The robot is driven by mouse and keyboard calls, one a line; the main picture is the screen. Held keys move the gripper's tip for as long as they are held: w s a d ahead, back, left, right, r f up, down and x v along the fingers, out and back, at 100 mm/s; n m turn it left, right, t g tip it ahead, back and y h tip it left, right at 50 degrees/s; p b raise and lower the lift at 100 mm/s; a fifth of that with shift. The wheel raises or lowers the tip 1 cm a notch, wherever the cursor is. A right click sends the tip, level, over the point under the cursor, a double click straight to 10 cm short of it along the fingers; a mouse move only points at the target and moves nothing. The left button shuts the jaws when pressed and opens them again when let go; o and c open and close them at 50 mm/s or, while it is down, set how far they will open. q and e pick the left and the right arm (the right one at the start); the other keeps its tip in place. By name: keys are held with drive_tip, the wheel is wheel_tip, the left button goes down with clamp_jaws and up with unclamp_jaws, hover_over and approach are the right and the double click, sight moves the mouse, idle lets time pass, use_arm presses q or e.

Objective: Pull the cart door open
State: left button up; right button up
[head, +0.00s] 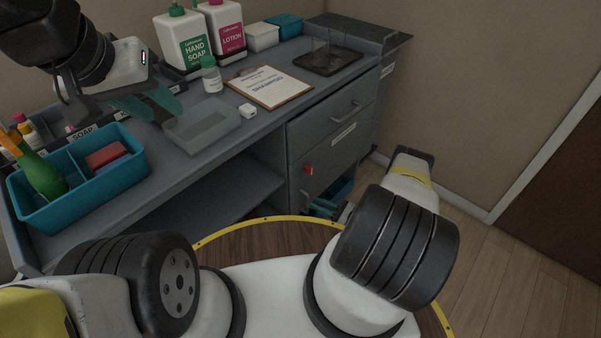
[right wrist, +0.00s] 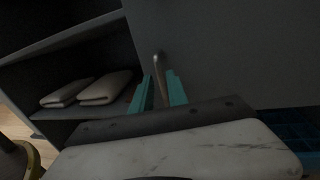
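The grey cart door (head: 310,181) is under the drawer, at the cart's right end, and looks closed. It also fills the upper right of the right wrist view (right wrist: 230,50). A metal door handle (right wrist: 159,68) stands upright between the teal fingers of my right gripper (right wrist: 161,90), which sit close on both sides of it. In the head view my right arm mostly hides this gripper. My left gripper (head: 148,104) is open and empty above the cart top, near a clear tray.
The cart top (head: 255,127) carries a teal caddy (head: 85,205), a clear tray (head: 203,126), bottles (head: 188,45) and a clipboard (head: 268,88). A drawer handle (head: 346,112) juts out above the door. Folded towels (right wrist: 104,89) lie on the open shelf left of the door. Floor right of the cart is clear.

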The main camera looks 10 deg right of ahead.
drive_tip(key=shift+x, duration=2.35)
drive_tip(key=shift+c, duration=0.5)
clamp_jaws()
